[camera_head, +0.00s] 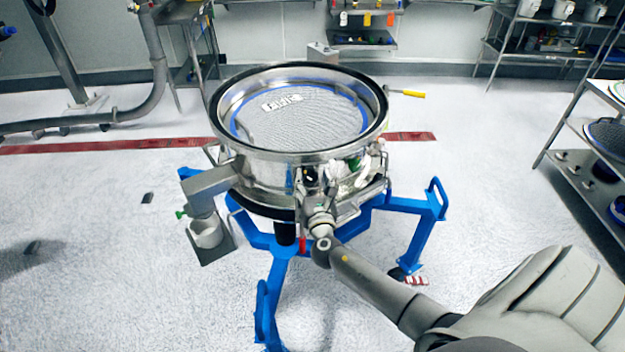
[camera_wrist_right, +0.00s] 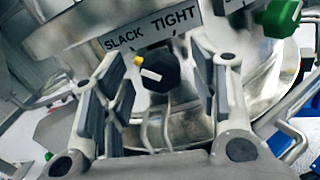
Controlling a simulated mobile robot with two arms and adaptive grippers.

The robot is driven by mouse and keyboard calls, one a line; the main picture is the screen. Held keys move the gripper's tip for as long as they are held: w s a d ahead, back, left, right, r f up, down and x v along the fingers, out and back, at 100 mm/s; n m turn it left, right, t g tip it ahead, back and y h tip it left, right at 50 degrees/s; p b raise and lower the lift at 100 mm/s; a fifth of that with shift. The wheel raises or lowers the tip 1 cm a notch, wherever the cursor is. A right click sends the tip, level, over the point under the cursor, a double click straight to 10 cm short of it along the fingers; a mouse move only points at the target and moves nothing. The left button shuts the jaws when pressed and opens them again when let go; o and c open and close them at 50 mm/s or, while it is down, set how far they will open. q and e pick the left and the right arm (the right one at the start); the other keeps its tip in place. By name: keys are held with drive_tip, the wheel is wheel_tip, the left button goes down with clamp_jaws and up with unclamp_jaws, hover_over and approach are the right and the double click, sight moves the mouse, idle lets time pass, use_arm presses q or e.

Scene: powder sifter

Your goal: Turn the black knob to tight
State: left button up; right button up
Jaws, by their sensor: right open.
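The black knob (camera_wrist_right: 160,78) shows in the right wrist view, just below a label plate (camera_wrist_right: 150,28) reading SLACK on the left and TIGHT on the right. A white mark is on its face, and a yellow spot sits at its upper left, on the SLACK side. My right gripper (camera_wrist_right: 160,88) is open, with one finger on each side of the knob; I see gaps between fingers and knob. In the head view my right gripper (camera_head: 318,200) is at the front of the round steel sifter (camera_head: 265,172), where the knob cannot be made out. My left gripper is not in view.
A green knob (camera_wrist_right: 278,18) is at the upper right of the wrist view. The sifter stands on a blue frame (camera_head: 275,290) with spread legs. A steel spout (camera_head: 205,188) juts out left. Shelves (camera_head: 590,150) stand at right; the floor around is mostly clear.

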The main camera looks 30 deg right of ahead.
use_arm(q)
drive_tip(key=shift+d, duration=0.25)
use_arm(e)
drive_tip(key=shift+w, duration=0.1)
drive_tip(key=shift+c, duration=0.5)
drive_tip(key=c, duration=0.9)
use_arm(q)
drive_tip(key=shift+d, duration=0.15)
